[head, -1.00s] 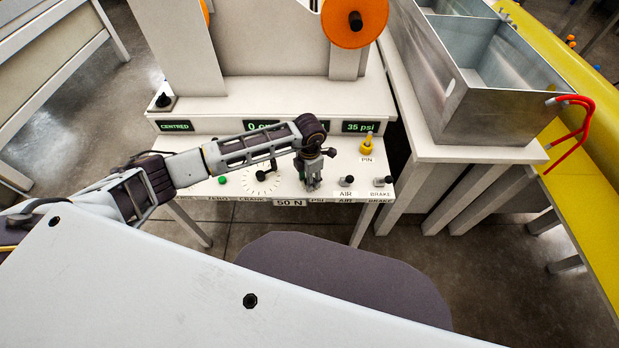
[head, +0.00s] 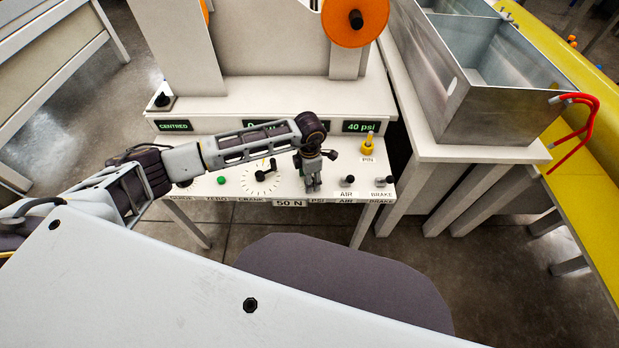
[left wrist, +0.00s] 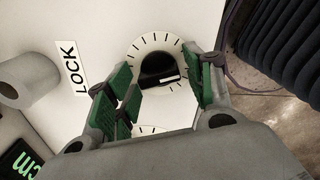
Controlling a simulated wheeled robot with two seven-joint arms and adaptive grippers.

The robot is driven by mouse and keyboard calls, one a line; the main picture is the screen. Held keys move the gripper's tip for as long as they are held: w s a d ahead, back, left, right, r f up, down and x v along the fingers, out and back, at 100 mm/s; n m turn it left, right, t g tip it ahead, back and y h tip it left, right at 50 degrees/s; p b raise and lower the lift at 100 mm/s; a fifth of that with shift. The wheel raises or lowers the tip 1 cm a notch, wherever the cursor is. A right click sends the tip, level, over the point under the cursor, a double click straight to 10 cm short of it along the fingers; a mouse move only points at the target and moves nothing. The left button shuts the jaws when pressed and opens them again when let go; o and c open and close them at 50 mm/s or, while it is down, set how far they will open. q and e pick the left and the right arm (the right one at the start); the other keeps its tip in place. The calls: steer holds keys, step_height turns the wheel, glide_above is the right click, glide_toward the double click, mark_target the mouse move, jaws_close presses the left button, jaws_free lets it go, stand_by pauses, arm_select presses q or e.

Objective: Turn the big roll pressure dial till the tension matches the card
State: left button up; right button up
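The roll pressure dial is a white ring with black ticks and a black knob (left wrist: 158,70), seen in the left wrist view. In the head view my left gripper (head: 313,188) points down over it above the PSI label and hides it. In the left wrist view the green finger pads stand on both sides of the knob, with a visible gap on each side. The pressure readout (head: 361,126) shows 40 psi. A card (head: 289,203) on the panel's front edge reads 50 N. My right gripper is not in view.
The crank dial (head: 262,176) and a green button (head: 221,180) lie left of the gripper. Right of it are the AIR knob (head: 348,180), BRAKE knob (head: 380,181) and yellow pin (head: 367,144). A metal tank (head: 470,110) stands at right.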

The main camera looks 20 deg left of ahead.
arm_select(q)
step_height(320, 180, up, 12)
stand_by(1.1)
steer(key=shift+f, duration=0.1)
stand_by(0.5)
